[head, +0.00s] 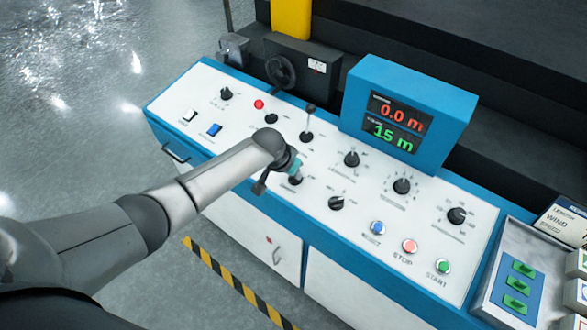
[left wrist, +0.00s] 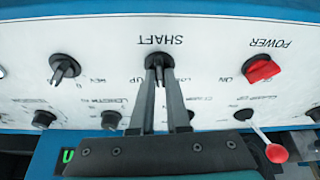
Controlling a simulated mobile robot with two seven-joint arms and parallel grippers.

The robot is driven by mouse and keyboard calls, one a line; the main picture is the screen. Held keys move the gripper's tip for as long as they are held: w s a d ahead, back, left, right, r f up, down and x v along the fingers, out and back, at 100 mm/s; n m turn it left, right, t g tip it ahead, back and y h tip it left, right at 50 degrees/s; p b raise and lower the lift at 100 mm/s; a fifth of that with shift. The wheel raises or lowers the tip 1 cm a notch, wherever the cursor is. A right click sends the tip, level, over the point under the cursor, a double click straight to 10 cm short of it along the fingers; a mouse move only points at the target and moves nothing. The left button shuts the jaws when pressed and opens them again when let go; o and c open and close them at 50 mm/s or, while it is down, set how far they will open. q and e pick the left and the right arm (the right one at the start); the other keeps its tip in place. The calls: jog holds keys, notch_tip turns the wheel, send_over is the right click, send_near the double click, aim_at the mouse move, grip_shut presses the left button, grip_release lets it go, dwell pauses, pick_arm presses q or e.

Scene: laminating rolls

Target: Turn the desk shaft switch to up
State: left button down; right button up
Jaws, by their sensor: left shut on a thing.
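The shaft switch is a black rotary knob (left wrist: 158,60) under the upside-down SHAFT label in the left wrist view. An UP mark stands to its left there, and another mark, partly covered, to its right. My left gripper (left wrist: 157,78) is shut on this knob, one finger on each side. The fingers hide part of the knob, and its exact pointer direction is hard to tell. In the head view my left gripper (head: 291,174) is low over the white desk panel (head: 240,130), and my arm covers part of it. My right gripper is not in view.
A red POWER knob (left wrist: 262,70) and another black knob (left wrist: 64,68) flank the shaft switch in the left wrist view. A blue display box (head: 408,110) stands at the desk's back. Blue, red and green buttons (head: 410,246) sit toward the front right.

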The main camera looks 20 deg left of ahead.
pick_arm(q)
jog(key=shift+a+m, duration=0.1)
jog(key=shift+m, duration=0.9)
jog(key=m+h, duration=0.1)
jog(key=m, duration=0.1)
jog(key=shift+f+m+g+b, duration=0.1)
jog(key=shift+m+g+b, duration=0.2)
jog(key=shift+b, duration=0.1)
jog(key=m+g+h+b, duration=0.1)
jog(key=m+b, duration=0.2)
jog(key=m, duration=0.2)
jog(key=shift+w+m, duration=0.1)
jog(key=shift+m, duration=0.2)
jog(key=c, duration=0.9)
grip_release()
jog(key=p+v, duration=0.1)
jog(key=v, duration=1.4)
